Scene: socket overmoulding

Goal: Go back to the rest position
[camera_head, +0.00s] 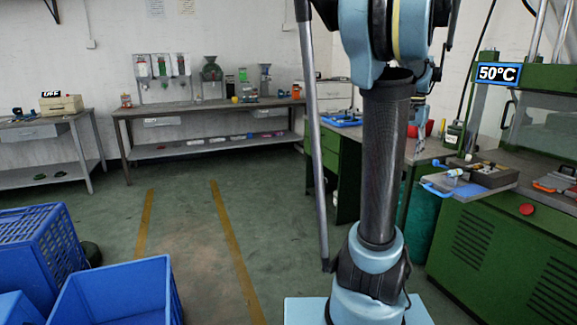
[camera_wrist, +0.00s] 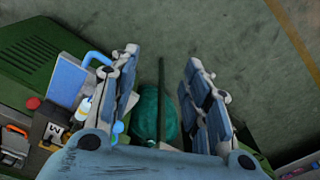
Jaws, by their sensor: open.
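My gripper (camera_wrist: 163,95) shows in the wrist view with its two fingers wide apart and nothing between them. It points down past the edge of the green machine bench, above the floor and a teal rounded container (camera_wrist: 157,115). In the head view my arm stands upright at the centre right, and the gripper itself cannot be made out clearly behind it. A blue-handled tray (camera_head: 467,188) lies on the green machine (camera_head: 485,255) at the right; its blue handle and plate also show in the wrist view (camera_wrist: 68,82), left of the fingers.
Blue crates (camera_head: 120,292) stand at the lower left. A long workbench (camera_head: 205,106) with bottles and dispensers runs along the back wall. A press with a 50°C display (camera_head: 497,73) stands at the right. The green floor (camera_head: 205,220) with yellow lines is clear in the middle.

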